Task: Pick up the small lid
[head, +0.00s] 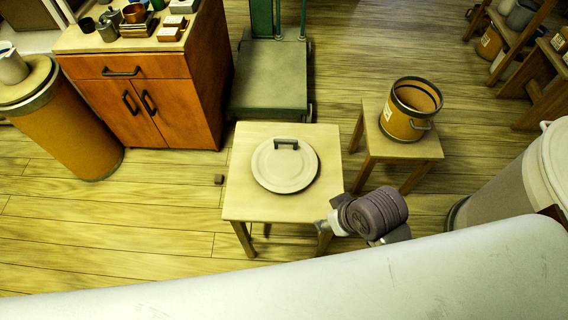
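A round, flat, pale beige lid (270,170) with a dark bar handle (286,144) lies flat on a square light-wood stool (240,205). I see no gripper fingers. A dark grey ribbed joint with a pale metal end, apparently part of my arm, shows by the stool's front right corner, apart from the lid. A large white link of mine fills the bottom of the view and hides the floor there.
An orange pot (403,127) stands on a second stool (425,148) to the right. A wooden cabinet (140,90) and a lidded bin (75,140) are left. A green platform scale (268,95) is behind. A pale barrel (510,185) stands right. A small dark block (219,179) lies on the floor.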

